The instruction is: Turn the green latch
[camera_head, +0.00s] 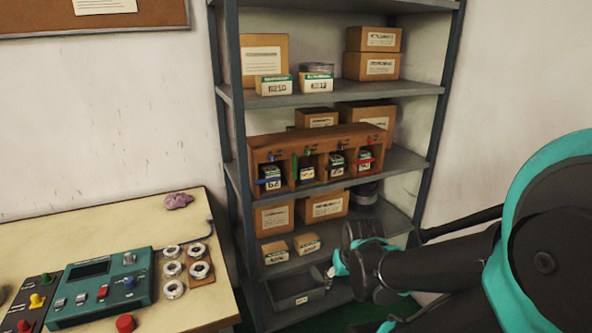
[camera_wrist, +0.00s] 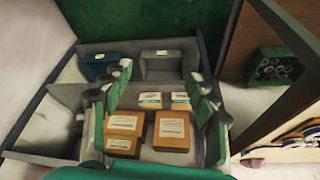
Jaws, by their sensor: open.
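A brown wooden cabinet (camera_head: 285,140) with several small compartments stands on the middle shelf in the head view. A thin upright green piece, which looks like the green latch (camera_head: 294,167), is on its front, between the left compartments. A blue latch (camera_head: 270,180) lies to its left and a red latch (camera_head: 367,161) to its right. My gripper (camera_head: 331,272) is lower, in front of the lower shelves and well apart from the cabinet. In the wrist view my gripper (camera_wrist: 160,75) is open with nothing between its fingers. I cannot make out the green latch there.
The metal shelf rack (camera_head: 233,130) holds cartons (camera_head: 327,205) and a grey bin (camera_head: 292,300) low down. A table (camera_head: 125,215) at left bears a control box (camera_head: 100,288) and several metal rings (camera_head: 173,289). Cartons (camera_wrist: 172,131) also show in the wrist view.

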